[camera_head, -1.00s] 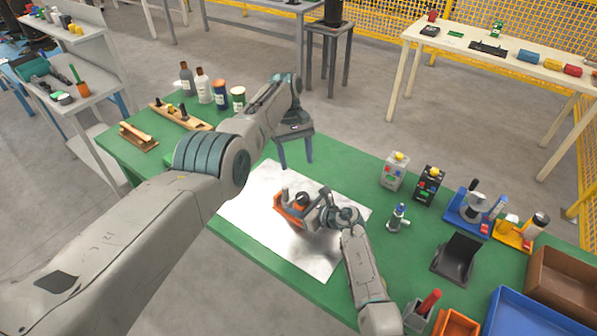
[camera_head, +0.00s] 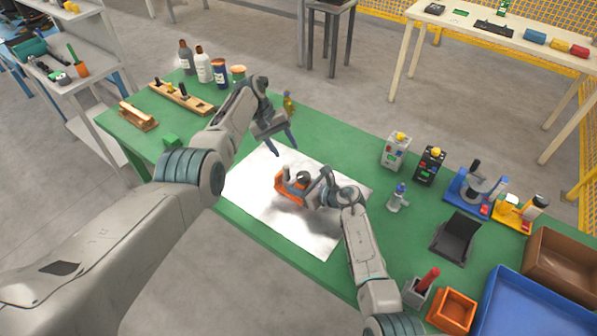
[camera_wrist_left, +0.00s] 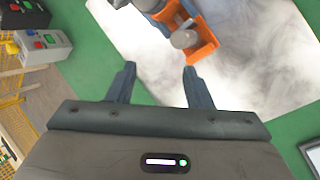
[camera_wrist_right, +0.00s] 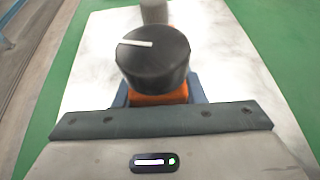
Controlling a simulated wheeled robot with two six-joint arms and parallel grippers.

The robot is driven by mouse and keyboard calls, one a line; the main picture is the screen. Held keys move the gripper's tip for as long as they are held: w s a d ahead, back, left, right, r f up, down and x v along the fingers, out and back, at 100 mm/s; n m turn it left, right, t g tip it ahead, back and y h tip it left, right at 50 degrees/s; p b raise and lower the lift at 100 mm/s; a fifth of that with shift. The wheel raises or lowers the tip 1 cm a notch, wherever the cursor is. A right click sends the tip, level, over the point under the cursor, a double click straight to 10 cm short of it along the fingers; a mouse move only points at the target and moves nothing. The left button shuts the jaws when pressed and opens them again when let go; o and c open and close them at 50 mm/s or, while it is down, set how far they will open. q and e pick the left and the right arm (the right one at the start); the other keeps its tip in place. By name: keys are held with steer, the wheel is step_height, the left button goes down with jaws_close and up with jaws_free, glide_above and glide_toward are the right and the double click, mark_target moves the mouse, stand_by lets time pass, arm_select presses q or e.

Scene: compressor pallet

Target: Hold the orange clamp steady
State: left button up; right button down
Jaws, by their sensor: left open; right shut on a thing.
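The orange clamp (camera_head: 291,189) is on the shiny metal sheet in the head view, with a black knob (camera_wrist_right: 153,57) and a grey rod showing in the right wrist view. My right gripper (camera_head: 308,187) is shut on the clamp from its right side. The clamp's orange body also shows in the left wrist view (camera_wrist_left: 203,45). My left gripper (camera_head: 282,143) is open and empty, above the back edge of the sheet and behind the clamp. In the left wrist view its fingers (camera_wrist_left: 159,88) are apart, with the clamp beyond them.
The metal sheet (camera_head: 250,200) lies on a green table (camera_head: 335,160). Bottles (camera_head: 203,65) and wooden fixtures stand at the back left. Control boxes (camera_head: 395,151), a black stand (camera_head: 457,236) and a blue tray (camera_head: 530,305) are on the right.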

mark_target(299, 178)
arm_select(q)
steer(key=a+f+m+t+h, duration=0.1)
steer(key=a+f, duration=0.1)
steer(key=a+f+m+t+h, duration=0.1)
steer(key=a+f, duration=0.1)
steer(key=a+f+m+t, duration=0.1)
steer(key=a+f, duration=0.1)
steer(key=f, duration=0.1)
steer(key=shift+w+a+h, duration=0.15)
steer(key=shift+a+h, duration=0.1)
steer(key=shift+h, duration=0.15)
steer(key=s+a+f+m+t+h, duration=0.1)
steer(key=s+a+f+m+t, duration=0.2)
steer(key=shift+m+h, duration=0.3)
steer(key=s+m+t, duration=0.1)
steer(key=s+m+t+h, duration=0.1)
steer(key=s, duration=0.1)
steer(key=s+m+t+h, duration=0.1)
steer(key=s, duration=0.1)
steer(key=shift+s+r, duration=0.25)
steer(key=s+d+r+m+t+h, duration=0.3)
steer(key=s+d+r, duration=0.15)
steer(key=s, duration=0.25)
steer(key=x, duration=1.1)
steer(key=shift+d+r, duration=0.2)
steer(key=shift+r, duration=0.1)
steer(key=shift+w, duration=0.1)
steer(key=c, duration=0.7)
